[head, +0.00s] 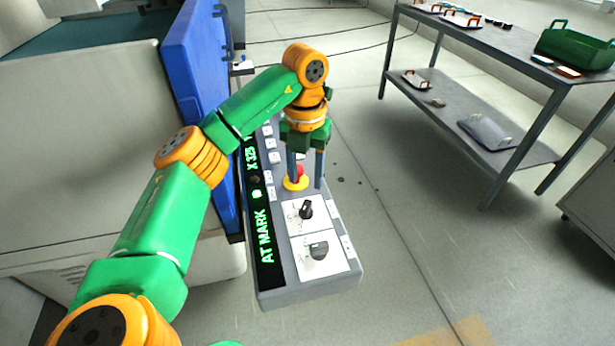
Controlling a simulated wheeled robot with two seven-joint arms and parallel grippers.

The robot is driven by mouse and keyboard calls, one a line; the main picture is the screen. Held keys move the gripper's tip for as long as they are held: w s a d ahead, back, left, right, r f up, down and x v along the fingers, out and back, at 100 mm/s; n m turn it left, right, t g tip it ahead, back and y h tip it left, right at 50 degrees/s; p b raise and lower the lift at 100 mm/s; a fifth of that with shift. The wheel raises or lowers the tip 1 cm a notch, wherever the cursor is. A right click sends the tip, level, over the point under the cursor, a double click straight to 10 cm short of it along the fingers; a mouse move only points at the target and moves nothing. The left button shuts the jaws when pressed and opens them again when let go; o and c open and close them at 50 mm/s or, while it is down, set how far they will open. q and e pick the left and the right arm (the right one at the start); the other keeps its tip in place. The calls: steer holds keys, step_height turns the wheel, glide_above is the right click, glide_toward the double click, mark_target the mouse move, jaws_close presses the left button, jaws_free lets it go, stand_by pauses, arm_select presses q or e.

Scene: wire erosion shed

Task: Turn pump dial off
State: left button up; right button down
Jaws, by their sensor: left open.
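A grey control panel (302,294) carries two dials on white plates. The upper dial (306,209) has a black knob, turned at a slant. The lower dial (318,249) has a dark grey knob. The labels are too small to read, so I cannot tell which is the pump dial. My left gripper (306,182) points down over the panel, just beyond the upper dial. Its two fingers are apart with nothing held between them. A red stop button (296,173) on a yellow base sits by its fingers. My right gripper is not in view.
A display (264,234) with green text reading "AT MARK" runs along the panel's left side. A blue door (196,100) stands upright left of it. A metal shelf table (500,50) with a green crate (577,45) is at the right. The floor between is clear.

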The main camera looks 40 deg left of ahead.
mark_target(306, 204)
arm_select(q)
steer(key=f, duration=0.1)
steer(key=s+d+f, duration=0.1)
steer(key=s+f, duration=0.1)
steer(key=shift+s+d+f, duration=0.15)
steer(key=shift+d+f, duration=0.1)
steer(key=shift+d, duration=0.05)
step_height(306, 204, down, 2)
steer(key=shift+a+f, duration=0.1)
steer(key=shift+a, duration=0.05)
steer(key=shift+w+a+f, duration=0.1)
steer(key=shift+w+f, duration=0.1)
steer(key=shift+w, duration=0.1)
steer(key=shift+c, duration=0.2)
steer(key=shift+s+r, duration=0.1)
steer(key=shift+r, duration=0.05)
jaws_close()
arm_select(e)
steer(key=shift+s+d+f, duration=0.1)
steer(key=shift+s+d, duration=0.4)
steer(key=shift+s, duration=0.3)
